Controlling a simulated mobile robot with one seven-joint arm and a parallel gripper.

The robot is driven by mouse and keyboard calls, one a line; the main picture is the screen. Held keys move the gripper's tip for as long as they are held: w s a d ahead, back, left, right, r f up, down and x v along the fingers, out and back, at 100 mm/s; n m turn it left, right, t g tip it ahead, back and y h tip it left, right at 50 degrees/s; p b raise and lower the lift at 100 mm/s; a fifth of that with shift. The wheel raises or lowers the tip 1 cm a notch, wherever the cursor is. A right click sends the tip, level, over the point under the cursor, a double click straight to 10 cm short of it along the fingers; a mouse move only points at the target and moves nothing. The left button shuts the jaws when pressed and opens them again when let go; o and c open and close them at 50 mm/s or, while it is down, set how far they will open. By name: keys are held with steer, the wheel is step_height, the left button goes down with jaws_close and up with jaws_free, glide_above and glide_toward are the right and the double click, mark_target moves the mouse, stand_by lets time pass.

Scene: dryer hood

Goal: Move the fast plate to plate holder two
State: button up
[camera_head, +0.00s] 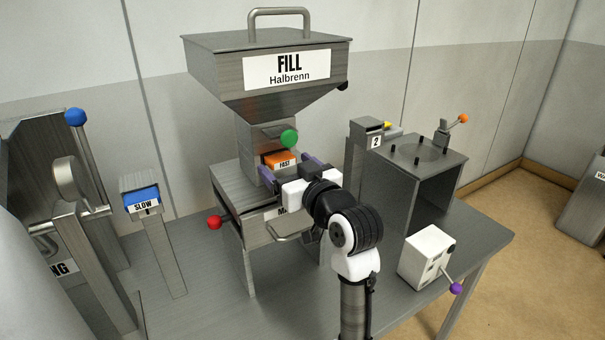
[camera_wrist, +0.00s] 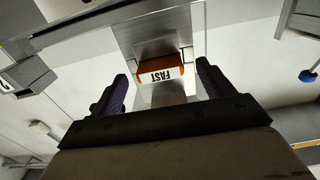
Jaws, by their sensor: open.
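The fast plate (camera_head: 280,160) is orange with a white "FAST" label. It sits in the metal column under the "FILL Halbrenn" hopper (camera_head: 270,75). In the wrist view the fast plate (camera_wrist: 163,69) lies ahead, upside down, between the fingers. My gripper (camera_head: 283,174) is open in front of the plate; its purple-padded fingers stand to either side. In the wrist view my gripper (camera_wrist: 163,88) holds nothing. Plate holder two (camera_head: 367,133) is a grey post with a "2" label, right of the hopper. Something yellow shows behind its top.
The slow plate (camera_head: 142,198), blue, sits on a post at left. A green knob (camera_head: 289,139) is just above the fast plate. A red knob (camera_head: 214,222) sticks out at left. A pegged metal box (camera_head: 425,185) and a white switch box (camera_head: 427,256) stand at right.

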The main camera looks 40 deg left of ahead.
steer(key=shift+x, duration=1.05)
steer(key=c, duration=1.4)
steer(key=shift+o, duration=0.2)
steer(key=v, duration=0.7)
stand_by(0.3)
steer(key=shift+d, duration=0.25)
stand_by(0.6)
steer(key=shift+v, duration=1.65)
steer(key=shift+s, duration=0.1)
steer(key=b+v, duration=0.9)
steer(key=v, duration=0.1)
steer(key=shift+b, duration=0.4)
